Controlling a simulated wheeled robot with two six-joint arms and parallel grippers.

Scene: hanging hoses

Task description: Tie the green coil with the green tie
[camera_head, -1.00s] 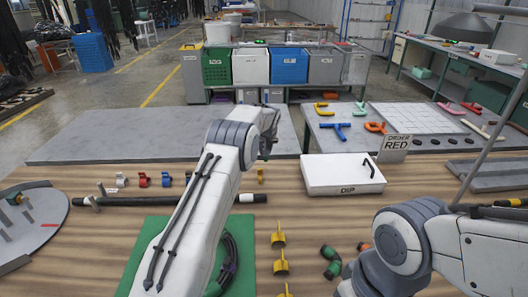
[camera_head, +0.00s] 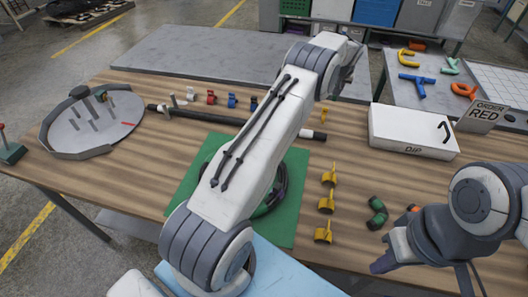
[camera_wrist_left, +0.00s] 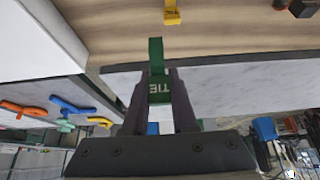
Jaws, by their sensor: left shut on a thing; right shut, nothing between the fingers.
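A dark coil (camera_head: 279,191) lies on the green mat (camera_head: 205,165) in the head view, mostly hidden behind my left arm. In the left wrist view, my left gripper (camera_wrist_left: 158,95) is shut on a green tie (camera_wrist_left: 156,55) marked TIE, which sticks out past the fingertips. The left gripper and tie are hidden in the head view. My right gripper (camera_head: 383,264) is shut and empty near the table's front right, below a green curved piece (camera_head: 377,213) and apart from the coil.
Several yellow pieces (camera_head: 326,204) stand right of the mat. A white DIP box (camera_head: 410,130) and an ORDER RED sign (camera_head: 482,115) are at the back right. A round grey tray (camera_head: 118,108) with pegs is at the left. A black rod (camera_head: 200,116) lies behind the mat.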

